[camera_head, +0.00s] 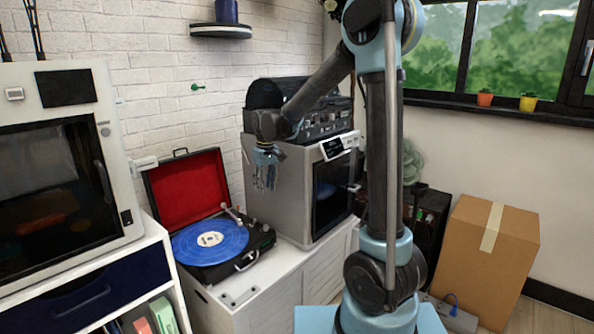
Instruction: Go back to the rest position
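My gripper (264,180) hangs at the end of my arm, fingers pointing down. In the picture it lies in front of the left side of the grey box-shaped machine (292,200) and above the record player (215,243). It looks clear of the record player. The fingers are small and dark against the machine, so whether they are open or shut is unclear. I see no object held in them. My arm reaches from the column at the centre out to the left.
The record player has its red-lined lid (185,190) raised and a blue record on it. A white machine (120,190) stands at left on a shelf unit. A black case lies on the grey machine. A cardboard box (485,255) stands at right. A round wall shelf (220,31) hangs above.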

